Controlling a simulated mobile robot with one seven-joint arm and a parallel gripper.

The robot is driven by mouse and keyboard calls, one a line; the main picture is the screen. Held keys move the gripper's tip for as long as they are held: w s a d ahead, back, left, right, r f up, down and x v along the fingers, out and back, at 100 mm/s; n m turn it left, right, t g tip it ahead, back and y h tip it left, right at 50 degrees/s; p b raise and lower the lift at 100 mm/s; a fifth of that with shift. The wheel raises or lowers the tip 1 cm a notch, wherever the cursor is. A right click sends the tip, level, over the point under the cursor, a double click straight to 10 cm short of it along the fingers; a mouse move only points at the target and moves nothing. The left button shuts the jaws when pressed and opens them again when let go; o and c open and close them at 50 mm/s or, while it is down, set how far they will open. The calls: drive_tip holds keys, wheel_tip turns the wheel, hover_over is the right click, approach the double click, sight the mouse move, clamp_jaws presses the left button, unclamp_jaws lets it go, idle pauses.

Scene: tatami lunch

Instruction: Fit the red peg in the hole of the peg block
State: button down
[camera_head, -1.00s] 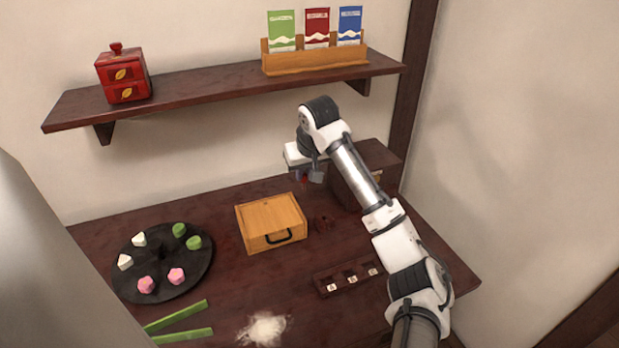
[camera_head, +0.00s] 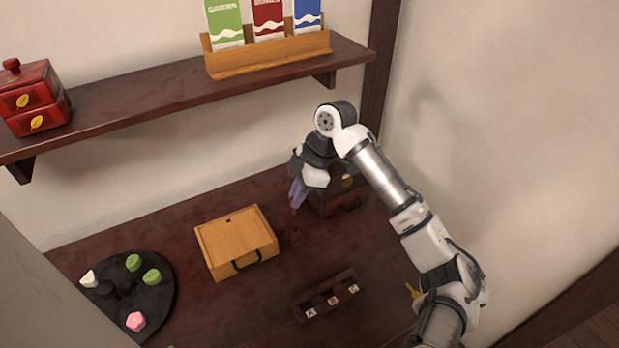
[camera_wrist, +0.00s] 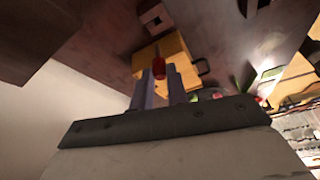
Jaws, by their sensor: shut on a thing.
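The red peg (camera_wrist: 158,68) is held between the two finger tips of my gripper (camera_wrist: 160,82) in the wrist view. In the wrist view the peg block (camera_wrist: 155,18) shows a dark square hole, apart from the peg.
A wooden box (camera_head: 236,236) stands left of the peg block. A dark tray with lettered compartments (camera_head: 327,296) lies in front. A black round plate (camera_head: 155,300) holds sweets. A shelf (camera_head: 150,98) is above.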

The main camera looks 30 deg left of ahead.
drive_tip(key=shift+s+d+f+b, duration=0.1)
drive_tip(key=shift+f+b, duration=0.9)
drive_tip(key=shift+f, duration=0.2)
drive_tip(key=shift+d+f+b, duration=0.1)
drive_tip(key=shift+f+b, duration=0.9)
drive_tip(key=shift+f, duration=0.2)
drive_tip(key=shift+f+b, duration=1.25)
drive_tip(key=shift+f, duration=0.95)
drive_tip(key=c, duration=1.3)
unclamp_jaws()
drive_tip(key=shift+r, duration=0.15)
drive_tip(key=v, duration=1.3)
drive_tip(key=shift+r+b, duration=0.3)
drive_tip(key=shift+b, duration=0.15)
drive_tip(key=shift+n, duration=0.3)
